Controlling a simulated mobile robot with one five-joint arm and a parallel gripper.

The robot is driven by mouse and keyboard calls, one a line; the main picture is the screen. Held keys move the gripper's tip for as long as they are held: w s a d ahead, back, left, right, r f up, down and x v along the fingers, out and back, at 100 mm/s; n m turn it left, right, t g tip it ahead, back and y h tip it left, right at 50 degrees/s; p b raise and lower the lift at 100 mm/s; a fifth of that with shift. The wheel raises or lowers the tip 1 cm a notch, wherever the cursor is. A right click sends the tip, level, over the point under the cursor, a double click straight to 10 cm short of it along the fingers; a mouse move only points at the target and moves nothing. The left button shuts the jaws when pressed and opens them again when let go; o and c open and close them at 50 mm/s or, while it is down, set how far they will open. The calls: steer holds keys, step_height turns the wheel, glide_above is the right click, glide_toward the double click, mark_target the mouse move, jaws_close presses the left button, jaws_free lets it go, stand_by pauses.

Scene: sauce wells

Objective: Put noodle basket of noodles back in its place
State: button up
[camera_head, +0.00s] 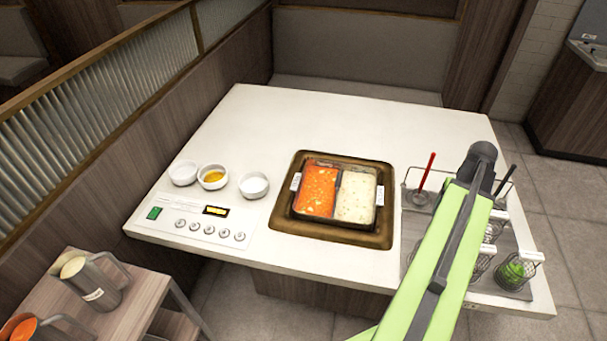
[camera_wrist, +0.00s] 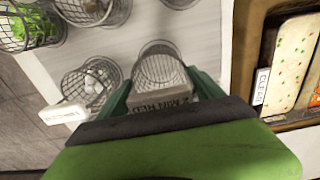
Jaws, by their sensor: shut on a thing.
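My gripper (camera_wrist: 162,92) is shut on the grey handle block of a wire basket (camera_wrist: 160,66) in the wrist view. The block carries dark lettering that reads in part "MIN RED". The basket's mesh looks pale inside, and I cannot tell whether noodles are in it. It is over or on the light tray, and I cannot tell if it touches. In the head view my green arm covers the gripper and the held basket. The grey tray (camera_head: 410,238) at the table's right end bears other wire baskets.
A basket of greens (camera_head: 515,272) stands at the tray's right; it also shows in the wrist view (camera_wrist: 28,28). A basket with white balls (camera_wrist: 92,88) is left of the held one. The two-part soup pot (camera_head: 338,222) sits mid-table. Red (camera_head: 427,170) and dark ladles stand behind.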

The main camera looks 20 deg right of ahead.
steer(key=shift+f, duration=0.55)
steer(key=shift+f+b, duration=0.35)
steer(key=shift+b, duration=0.2)
steer(key=o, duration=1.6)
steer(key=shift+r+p, duration=1.55)
